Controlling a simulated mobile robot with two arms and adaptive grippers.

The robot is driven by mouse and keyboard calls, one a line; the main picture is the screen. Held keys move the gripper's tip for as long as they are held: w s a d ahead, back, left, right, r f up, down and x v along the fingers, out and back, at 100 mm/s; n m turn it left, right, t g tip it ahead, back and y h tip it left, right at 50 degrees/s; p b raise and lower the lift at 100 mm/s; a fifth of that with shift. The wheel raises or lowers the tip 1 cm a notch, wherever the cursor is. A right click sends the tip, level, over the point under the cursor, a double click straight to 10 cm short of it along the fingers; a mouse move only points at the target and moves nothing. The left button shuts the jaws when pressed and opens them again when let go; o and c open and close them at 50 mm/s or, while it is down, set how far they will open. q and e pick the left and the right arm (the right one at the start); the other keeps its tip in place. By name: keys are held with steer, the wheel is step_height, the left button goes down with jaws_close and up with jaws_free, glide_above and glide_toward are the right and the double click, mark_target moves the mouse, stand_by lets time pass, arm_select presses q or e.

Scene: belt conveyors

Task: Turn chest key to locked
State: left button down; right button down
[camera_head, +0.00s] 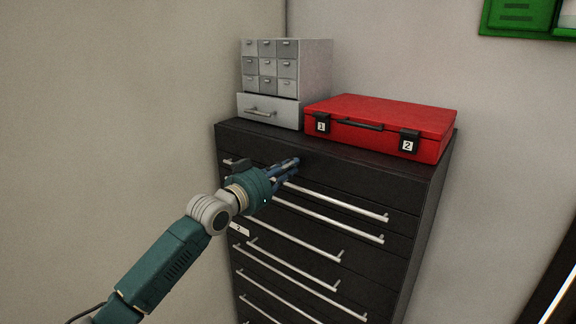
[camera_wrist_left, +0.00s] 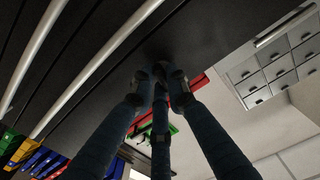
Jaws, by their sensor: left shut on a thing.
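The black chest of drawers (camera_head: 340,165) stands in the corner, with long silver bar handles on its front. My left gripper (camera_head: 290,166) reaches in from the left, its blue fingers at the chest's upper front, above the top drawer handle. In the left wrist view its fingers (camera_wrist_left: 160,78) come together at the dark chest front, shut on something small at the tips. The fingers hide the chest key and its lock, so I cannot see which way the key is turned. My right gripper is in neither view.
On the chest top stand a grey cabinet of small drawers (camera_head: 315,70) and a red case (camera_head: 395,110) with tags 1 and 2. A green board (camera_head: 515,14) hangs on the right wall. Drawer handles (camera_head: 330,202) stick out close below my left gripper.

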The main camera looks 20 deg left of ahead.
arm_select(q)
steer(key=shift+n, duration=0.8)
steer(key=c, duration=1.7)
jaws_free()
steer(key=v, duration=1.2)
